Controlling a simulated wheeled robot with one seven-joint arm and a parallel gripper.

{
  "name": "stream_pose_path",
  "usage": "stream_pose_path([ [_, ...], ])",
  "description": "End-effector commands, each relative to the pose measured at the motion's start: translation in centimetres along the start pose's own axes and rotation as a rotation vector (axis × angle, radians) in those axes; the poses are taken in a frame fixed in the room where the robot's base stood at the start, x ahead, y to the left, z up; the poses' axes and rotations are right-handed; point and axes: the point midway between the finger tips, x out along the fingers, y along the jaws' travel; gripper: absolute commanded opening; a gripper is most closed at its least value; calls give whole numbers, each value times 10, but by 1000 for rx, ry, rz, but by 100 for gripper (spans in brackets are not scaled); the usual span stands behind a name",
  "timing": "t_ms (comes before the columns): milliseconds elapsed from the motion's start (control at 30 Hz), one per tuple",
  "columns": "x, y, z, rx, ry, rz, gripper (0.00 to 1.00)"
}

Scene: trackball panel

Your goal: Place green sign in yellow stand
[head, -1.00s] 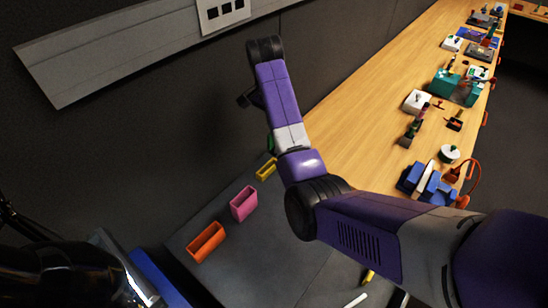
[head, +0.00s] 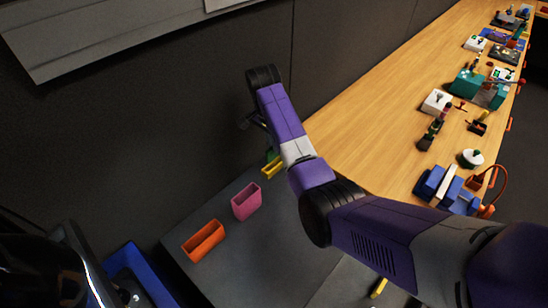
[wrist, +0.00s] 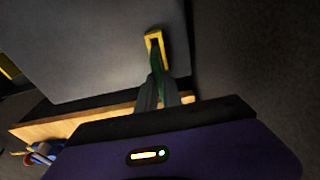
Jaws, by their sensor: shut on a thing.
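The yellow stand (head: 271,168) is a narrow open-topped holder on the dark surface, partly behind my arm in the head view. In the wrist view, the yellow stand (wrist: 153,37) appears as a slim rectangular rim around a dark slot. My gripper (wrist: 164,88) is shut on the green sign (wrist: 157,60), seen nearly edge-on. The sign's far end overlaps the near end of the stand in the wrist view; I cannot tell whether it is inside the slot or above it. A bit of green (head: 271,154) shows just behind the stand in the head view.
A pink holder (head: 246,203) and an orange holder (head: 204,241) stand in a row with the yellow one on the dark surface. A dark wall (head: 140,120) rises close behind. A long wooden bench (head: 370,130) with several devices runs to the right.

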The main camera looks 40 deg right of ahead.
Motion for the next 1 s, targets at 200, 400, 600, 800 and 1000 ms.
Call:
stream_pose_path([
  [200,18,0,3,0,0,1,0],
  [400,46,0,7,-2,-1,3,0],
  [600,59,0,9,0,0,0,0],
  [800,59,0,9,0,0,-1,0],
  [1000,62,0,10,0,0,-1,20],
])
